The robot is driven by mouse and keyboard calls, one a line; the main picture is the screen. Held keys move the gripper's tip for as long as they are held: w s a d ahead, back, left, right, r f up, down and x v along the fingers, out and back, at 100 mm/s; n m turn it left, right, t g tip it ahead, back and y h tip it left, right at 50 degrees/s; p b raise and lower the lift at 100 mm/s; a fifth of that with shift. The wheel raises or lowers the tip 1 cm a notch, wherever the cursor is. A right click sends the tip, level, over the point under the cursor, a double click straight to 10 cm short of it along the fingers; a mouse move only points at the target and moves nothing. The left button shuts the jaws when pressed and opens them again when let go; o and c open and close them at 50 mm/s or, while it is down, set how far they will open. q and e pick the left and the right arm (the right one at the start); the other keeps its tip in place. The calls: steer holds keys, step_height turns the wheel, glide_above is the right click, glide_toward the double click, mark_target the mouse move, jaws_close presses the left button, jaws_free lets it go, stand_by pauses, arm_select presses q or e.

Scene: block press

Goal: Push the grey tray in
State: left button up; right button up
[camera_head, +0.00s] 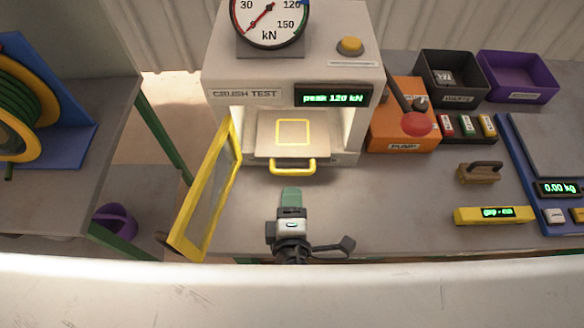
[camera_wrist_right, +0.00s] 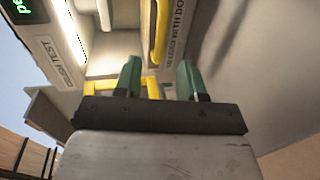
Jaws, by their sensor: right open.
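The grey tray (camera_head: 268,144) sits in the lit opening of the press, with a yellow square outline on top. Its yellow handle (camera_head: 292,172) projects at the front; how far the tray's front edge stands out is hard to judge. My right gripper (camera_head: 291,193) is in front of the handle, apart from it in the head view, with green fingertips toward the press. In the right wrist view the gripper (camera_wrist_right: 160,80) shows two spread fingers with nothing held between them. A yellow bar shows behind them, probably the handle. My left gripper is not in view.
The press's yellow-framed door (camera_head: 208,190) stands open at the left of the opening. The orange pump (camera_head: 400,138) with a red-knobbed lever stands at the right. A wooden-handled block (camera_head: 480,174) and a yellow gauge (camera_head: 493,215) lie farther right. The bench around the gripper is clear.

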steer(key=p, duration=0.2)
glide_toward(293, 143)
steer(key=w+f, duration=0.2)
steer(key=f, duration=0.1)
steer(key=shift+a, duration=0.1)
steer(key=shift+b, duration=0.3)
jaws_close()
